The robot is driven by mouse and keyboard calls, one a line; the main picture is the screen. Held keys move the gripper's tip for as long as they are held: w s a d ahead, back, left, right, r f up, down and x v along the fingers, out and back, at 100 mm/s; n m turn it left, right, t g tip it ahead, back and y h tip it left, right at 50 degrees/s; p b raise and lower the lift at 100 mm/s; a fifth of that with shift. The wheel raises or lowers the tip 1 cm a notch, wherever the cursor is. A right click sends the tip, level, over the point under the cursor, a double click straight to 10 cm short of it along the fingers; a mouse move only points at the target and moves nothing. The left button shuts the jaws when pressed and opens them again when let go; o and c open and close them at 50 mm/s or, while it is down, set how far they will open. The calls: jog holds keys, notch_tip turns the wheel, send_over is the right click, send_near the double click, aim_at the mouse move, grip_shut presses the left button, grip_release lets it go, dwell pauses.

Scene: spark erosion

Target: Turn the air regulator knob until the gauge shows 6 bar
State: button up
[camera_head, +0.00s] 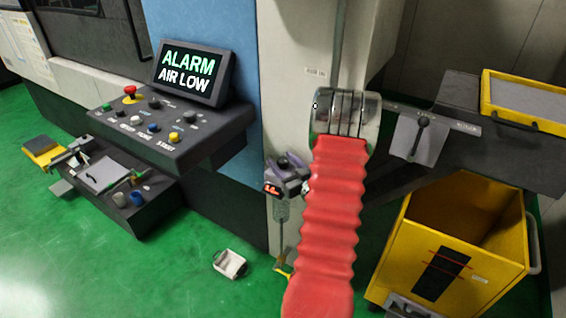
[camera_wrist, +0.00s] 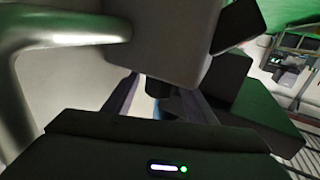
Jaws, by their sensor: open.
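The air regulator (camera_head: 285,178) is mounted on the pale machine column in the head view, with a dark knob (camera_head: 291,160) on top. Its small gauge display (camera_head: 272,189) shows red digits too small to read surely. A clear bowl hangs below it. My red-sleeved arm stands just right of the regulator, and my gripper is not clearly visible there. In the wrist view my gripper (camera_wrist: 162,98) is open, with its two dark fingers apart. A dark bluish part, possibly the knob, shows between the fingers. I cannot tell whether they touch it.
A screen (camera_head: 193,73) reads "ALARM AIR LOW" above the button panel (camera_head: 165,125). A tool shelf (camera_head: 150,206) stands at left and a yellow bin (camera_head: 455,285) at right. A small white box (camera_head: 229,264) lies on the green floor. A grey pipe (camera_wrist: 75,30) crosses the wrist view.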

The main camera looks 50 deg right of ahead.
jog(key=shift+c, duration=0.5)
jog(key=c, duration=0.9)
jog(key=shift+c, duration=0.2)
jog(key=shift+a+m+g+h, duration=0.1)
jog(key=shift+m+g+h, duration=0.3)
jog(key=shift+m+h, duration=0.3)
jog(key=shift+w+m+g+h, duration=0.1)
jog(key=shift+m+g+h, duration=1.35)
jog(key=shift+h, duration=0.75)
jog(key=shift+m+g+h, duration=1.9)
jog(key=shift+m+g, duration=0.35)
jog(key=shift+g, duration=0.5)
jog(key=m+g, duration=0.2)
jog(key=g, duration=0.2)
jog(key=m+g+h, duration=0.1)
jog(key=m+g, duration=0.2)
jog(key=g, duration=0.1)
jog(key=shift+h, duration=0.3)
jog(key=shift+m+g+y, duration=0.6)
jog(key=shift+m+g, duration=1.4)
jog(key=shift+g, duration=0.9)
jog(key=shift+r, duration=0.1)
